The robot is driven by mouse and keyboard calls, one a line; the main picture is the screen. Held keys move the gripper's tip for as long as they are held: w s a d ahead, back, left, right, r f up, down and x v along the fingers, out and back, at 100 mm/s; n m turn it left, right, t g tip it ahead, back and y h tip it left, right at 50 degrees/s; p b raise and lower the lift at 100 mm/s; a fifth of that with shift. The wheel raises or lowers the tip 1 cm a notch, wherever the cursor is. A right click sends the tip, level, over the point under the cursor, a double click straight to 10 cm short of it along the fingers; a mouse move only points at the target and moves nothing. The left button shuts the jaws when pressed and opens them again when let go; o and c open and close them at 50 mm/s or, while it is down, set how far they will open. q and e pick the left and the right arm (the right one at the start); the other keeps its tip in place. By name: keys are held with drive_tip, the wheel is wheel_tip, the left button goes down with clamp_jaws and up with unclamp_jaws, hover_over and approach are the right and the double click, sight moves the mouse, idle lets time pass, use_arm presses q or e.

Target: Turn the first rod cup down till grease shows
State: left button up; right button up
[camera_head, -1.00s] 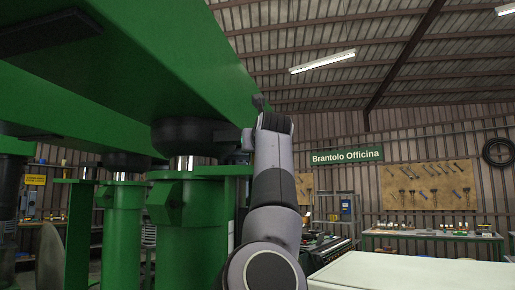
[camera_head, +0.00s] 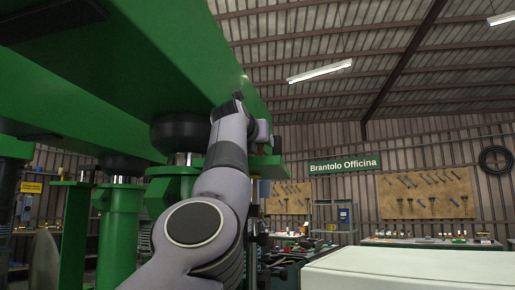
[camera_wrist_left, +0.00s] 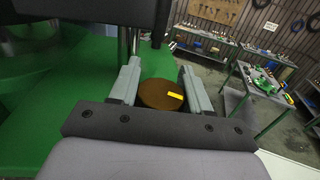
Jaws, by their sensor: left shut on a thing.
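The rod cup (camera_wrist_left: 155,96) shows in the left wrist view as a round brown cap with a yellow mark. It lies between the two grey fingers of my left gripper (camera_wrist_left: 160,70), which is shut on it. In the head view, my left arm covers the cup and most of the gripper. A shiny rod (camera_head: 183,158) stands under a black collar (camera_head: 180,133) just left of my arm. I cannot make out any grease. My right gripper is in neither view.
The large green machine beam (camera_head: 150,60) hangs overhead, close above my arm. Green columns (camera_head: 119,225) stand at the left. A pale flat-topped block (camera_head: 410,270) is at the lower right. Workbenches and a tool board (camera_head: 425,193) are far behind.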

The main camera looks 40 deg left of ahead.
use_arm(q)
drive_tip(key=shift+d+m+h, duration=0.1)
drive_tip(key=shift+m+h, duration=0.3)
drive_tip(key=shift+h, duration=0.2)
drive_tip(key=o, duration=1)
drive_tip(key=shift+c, duration=0.2)
drive_tip(key=shift+s+d+f+b, duration=0.1)
drive_tip(key=shift+s+b, duration=0.1)
drive_tip(key=shift+b, duration=0.2)
drive_tip(key=b+v, duration=0.4)
drive_tip(key=v, duration=0.1)
drive_tip(key=shift+s+f, duration=0.1)
drive_tip(key=shift+f, duration=0.05)
drive_tip(key=shift+s+d, duration=0.25)
drive_tip(key=shift+s, duration=0.4)
